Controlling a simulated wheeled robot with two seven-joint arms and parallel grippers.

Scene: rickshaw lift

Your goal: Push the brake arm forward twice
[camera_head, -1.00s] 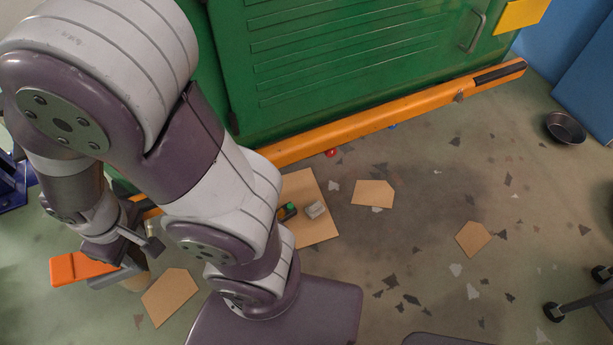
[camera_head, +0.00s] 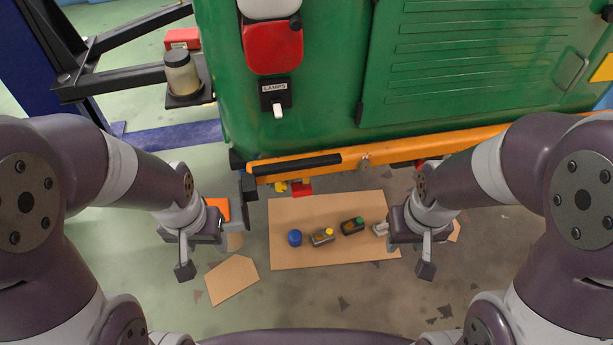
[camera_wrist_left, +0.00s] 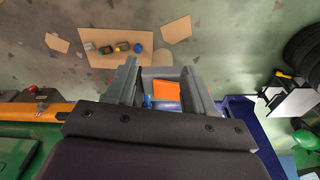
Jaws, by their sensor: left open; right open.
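I cannot pick out a brake arm for certain in either view. My left gripper (camera_head: 208,232) hangs at the left, in front of the left end of the orange bumper, open and with nothing held. In the left wrist view its two fingers (camera_wrist_left: 160,80) stand apart, with an orange object (camera_wrist_left: 166,90) showing between and beyond them. That orange object also shows beside the gripper in the head view (camera_head: 218,208). My right gripper (camera_head: 415,240) is open and empty at the right, over the right end of the cardboard sheet.
A green vehicle body (camera_head: 320,110) with an orange bumper (camera_head: 400,151) fills the back. A cardboard sheet (camera_head: 300,257) holds several small bottles. Blue lift steelwork (camera_head: 170,139) and a jar (camera_head: 181,75) stand at the left. A loose cardboard piece (camera_head: 232,280) lies on the floor.

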